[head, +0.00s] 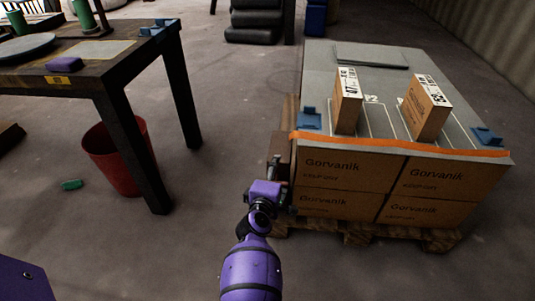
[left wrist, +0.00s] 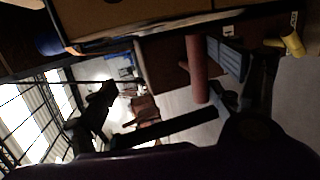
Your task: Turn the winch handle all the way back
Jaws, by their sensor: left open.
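A brown box-like housing (head: 280,150), which looks like the winch, stands at the left side of the pallet stack. Its handle cannot be made out in the head view. In the left wrist view a reddish cylinder (left wrist: 196,68), seemingly the handle grip, stands close beside a grey finger of my left gripper. My left gripper (head: 277,183) is at the front of the housing, below its top. The gripper is open. Whether it touches the grip I cannot tell. My right gripper is not in view.
The loaded pallet (head: 365,234) carries Gorvanik cartons (head: 344,174), an orange strap (head: 400,144) and two upright boxes on a grey top. A dark table (head: 90,75) and a red bin (head: 112,165) stand at left. A green item (head: 72,184) lies on the floor. Floor between table and pallet is clear.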

